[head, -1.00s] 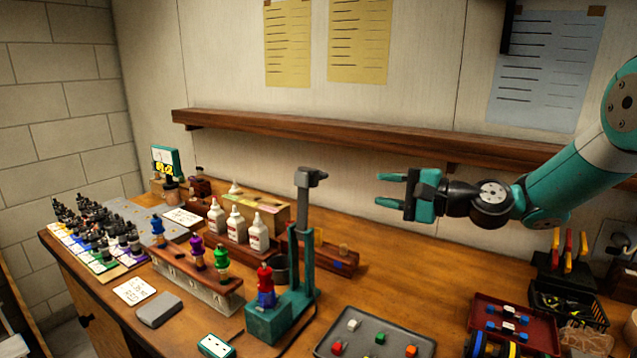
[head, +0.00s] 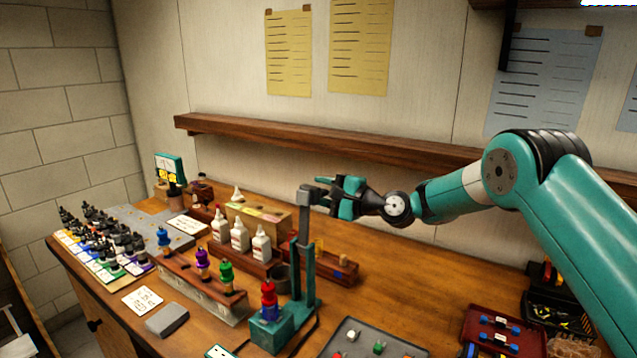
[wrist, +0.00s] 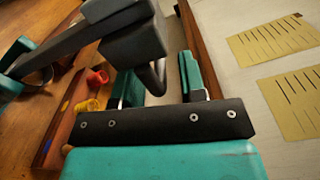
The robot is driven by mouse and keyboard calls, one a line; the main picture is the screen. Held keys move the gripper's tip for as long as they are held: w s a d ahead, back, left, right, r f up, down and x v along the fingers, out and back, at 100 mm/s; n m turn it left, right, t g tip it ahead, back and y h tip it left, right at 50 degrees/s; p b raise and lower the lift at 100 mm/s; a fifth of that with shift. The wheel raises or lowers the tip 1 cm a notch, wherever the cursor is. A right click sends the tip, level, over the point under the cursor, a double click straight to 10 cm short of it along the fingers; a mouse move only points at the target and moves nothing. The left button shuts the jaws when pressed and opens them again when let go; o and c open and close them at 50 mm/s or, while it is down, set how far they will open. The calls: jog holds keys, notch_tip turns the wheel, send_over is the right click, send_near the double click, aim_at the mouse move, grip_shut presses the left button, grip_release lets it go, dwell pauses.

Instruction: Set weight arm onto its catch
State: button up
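The weight arm (head: 305,222) is a grey bar standing up from the teal stand (head: 307,275), with a dark block at its top. In the wrist view the bar runs in from the left to the dark block (wrist: 132,38), and a curved grey handle hangs from the block. My gripper (head: 320,190) is at the top of the weight arm, to its right in the head view. In the wrist view its two teal fingers are apart, with the handle (wrist: 154,82) between them and not visibly pinched. The block partly hides the left finger. I cannot make out the catch.
A red and blue armature (head: 269,300) stands on the stand's base. White bottles (head: 240,237) and a holder with purple and green pieces (head: 205,288) are to the left. A wooden shelf (head: 400,158) runs along the wall behind. A tray (head: 350,335) lies in front.

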jog(key=shift+w+a, duration=0.3)
jog(key=shift+a, duration=0.2)
grip_shut()
jog(key=shift+a, duration=0.15)
